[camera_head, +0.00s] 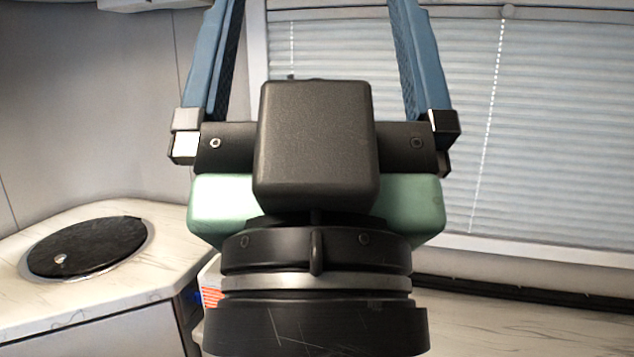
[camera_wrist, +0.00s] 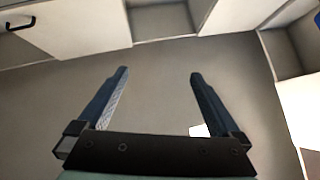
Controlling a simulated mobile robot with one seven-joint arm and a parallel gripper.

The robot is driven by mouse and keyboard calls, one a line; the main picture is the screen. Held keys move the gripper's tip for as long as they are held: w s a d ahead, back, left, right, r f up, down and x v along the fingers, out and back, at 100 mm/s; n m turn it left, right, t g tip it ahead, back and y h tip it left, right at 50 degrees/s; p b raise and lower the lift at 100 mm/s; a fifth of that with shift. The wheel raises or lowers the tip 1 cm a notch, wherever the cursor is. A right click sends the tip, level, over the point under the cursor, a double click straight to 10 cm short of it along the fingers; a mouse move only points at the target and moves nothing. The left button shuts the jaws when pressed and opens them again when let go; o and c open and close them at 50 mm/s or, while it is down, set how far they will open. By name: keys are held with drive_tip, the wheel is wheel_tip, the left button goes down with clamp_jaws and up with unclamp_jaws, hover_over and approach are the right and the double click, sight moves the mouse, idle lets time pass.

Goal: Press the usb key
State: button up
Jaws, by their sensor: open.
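My gripper (camera_wrist: 158,75) is open and empty, with its two blue fingers spread wide apart. In the head view it fills the middle of the picture, and its fingertips run out of the top edge. In the wrist view it hangs over bare grey floor. I cannot make out a usb key in either view. A small object with red-orange stripes (camera_head: 211,297) shows partly behind my wrist in the head view; most of it is hidden, and I cannot tell what it is.
A marbled counter (camera_head: 170,228) with a round black lid (camera_head: 88,247) stands at left. A window with closed blinds (camera_head: 545,130) is behind. The wrist view shows white cabinets (camera_wrist: 80,27) and an open compartment (camera_wrist: 160,20) along the top. The grey floor (camera_wrist: 155,110) between is largely clear.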

wheel_tip(320, 180, up, 11)
drive_tip(key=p, duration=0.8)
drive_tip(key=shift+p, duration=0.4)
